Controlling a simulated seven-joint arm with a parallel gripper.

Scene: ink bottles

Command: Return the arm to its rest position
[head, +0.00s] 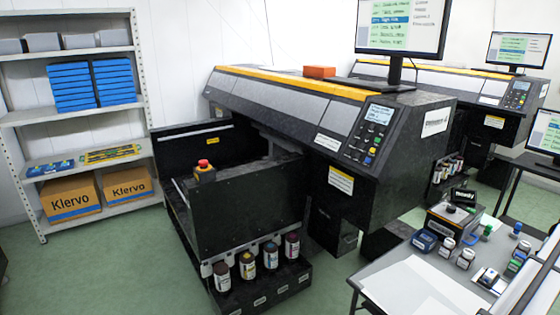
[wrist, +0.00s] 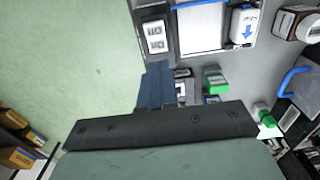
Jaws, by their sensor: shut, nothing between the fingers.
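My gripper (wrist: 157,84) shows in the wrist view as a dark crossbar with blue fingers. The fingers are shut together with nothing between them. They are seen over the edge of the grey table, with green floor to the left; they touch nothing that I can make out. In the head view my gripper and arm do not show. Several ink bottles (head: 248,265) stand upright in a row at the front foot of the black printer unit (head: 240,210). More small bottles (head: 446,247) stand on the grey table.
The grey table (head: 390,250) at the lower right holds a black box (head: 455,222) and white sheets (head: 422,290). The large printer (head: 300,105) fills the middle. A shelf (head: 70,115) with boxes stands at the left. The green floor (head: 95,265) is clear at lower left.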

